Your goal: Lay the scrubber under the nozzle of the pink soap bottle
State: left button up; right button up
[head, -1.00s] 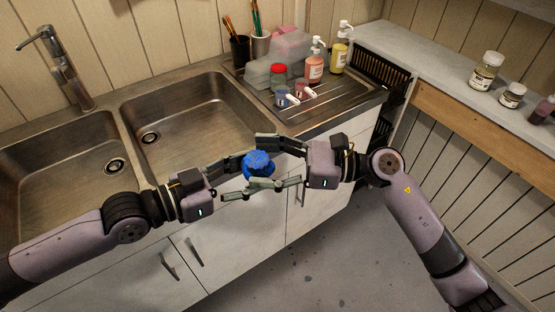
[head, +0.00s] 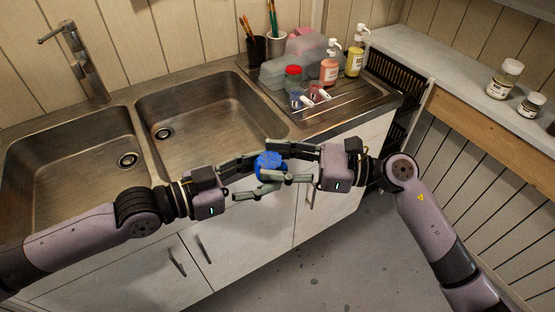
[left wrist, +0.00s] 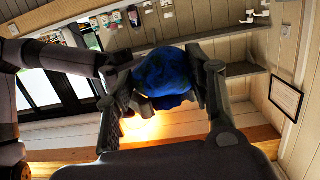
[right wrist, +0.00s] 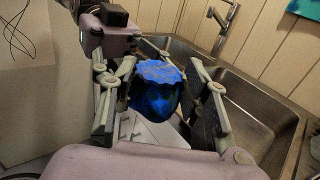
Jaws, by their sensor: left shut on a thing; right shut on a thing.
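The blue scrubber (head: 268,162) is held in the air between my two grippers, in front of the sink counter's front edge. It also shows in the left wrist view (left wrist: 165,75) and the right wrist view (right wrist: 155,92). My left gripper (head: 258,171) is shut on it from the left. My right gripper (head: 278,165) is shut on it from the right. Fingers cover parts of its sides. The pink soap bottle (head: 329,73) stands upright with a white pump nozzle (head: 333,46) on the ribbed drainboard, behind and right of the grippers.
A yellow pump bottle (head: 354,61) stands right of the pink one. A red-lidded jar (head: 293,78), small blue and red items with white handles and brush cups (head: 275,47) crowd the drainboard. Its front right part (head: 360,100) is clear. The sink basin (head: 200,120) is empty.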

pick_arm(q)
jog(key=o, duration=0.9)
jog(key=shift+w, duration=0.1)
